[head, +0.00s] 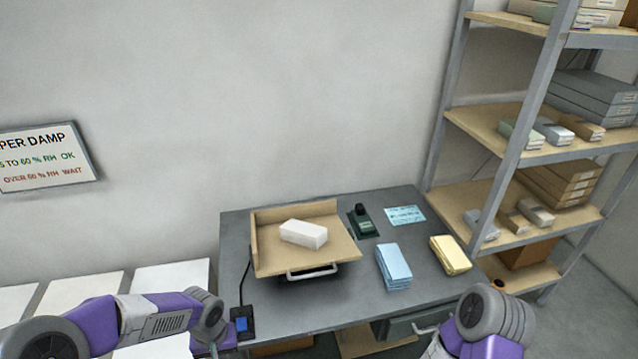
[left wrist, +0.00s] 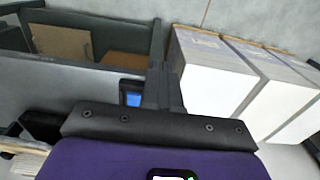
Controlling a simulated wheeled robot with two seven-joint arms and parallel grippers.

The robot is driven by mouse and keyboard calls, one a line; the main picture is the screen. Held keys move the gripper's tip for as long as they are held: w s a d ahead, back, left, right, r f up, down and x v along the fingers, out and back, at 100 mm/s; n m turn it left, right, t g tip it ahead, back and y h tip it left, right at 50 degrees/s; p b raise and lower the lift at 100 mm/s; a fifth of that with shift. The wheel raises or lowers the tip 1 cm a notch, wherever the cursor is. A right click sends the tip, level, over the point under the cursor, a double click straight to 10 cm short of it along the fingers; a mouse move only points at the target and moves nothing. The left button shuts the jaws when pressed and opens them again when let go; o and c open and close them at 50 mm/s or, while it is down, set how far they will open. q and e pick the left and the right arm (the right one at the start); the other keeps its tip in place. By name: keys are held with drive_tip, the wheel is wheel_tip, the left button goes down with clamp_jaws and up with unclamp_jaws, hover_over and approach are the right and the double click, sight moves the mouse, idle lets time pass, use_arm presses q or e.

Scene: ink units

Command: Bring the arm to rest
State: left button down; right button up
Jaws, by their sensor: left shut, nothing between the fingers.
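My left arm (head: 165,318) comes in low at the left of the head view, bent down by the table's front left corner. My left gripper shows in the left wrist view (left wrist: 164,85), its fingers together with nothing between them. It points down past the table's edge, beside a black box with a blue button (left wrist: 132,98). That box also shows on the table corner in the head view (head: 241,324). My right arm (head: 485,320) is at the bottom right of the head view; its gripper is out of sight.
The grey table (head: 330,309) holds a wooden tray (head: 268,262) with a white block (head: 303,234), blue packs (head: 393,266), a yellow pack (head: 450,255) and a dark green device (head: 362,222). White stacks (head: 170,277) stand left of the table. A loaded shelf (head: 497,125) stands right.

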use_arm(q)
drive_tip(key=s+d+f+h, duration=0.2)
drive_tip(key=s+d+f, duration=0.3)
drive_tip(key=f, duration=0.4)
drive_tip(key=s+d+f+h, duration=0.2)
drive_tip(key=s+d+f, duration=0.3)
drive_tip(key=d+f, duration=0.3)
drive_tip(key=shift+s+f+t, duration=0.3)
drive_tip(key=shift+s+f, duration=0.1)
drive_tip(key=shift+f, duration=0.75)
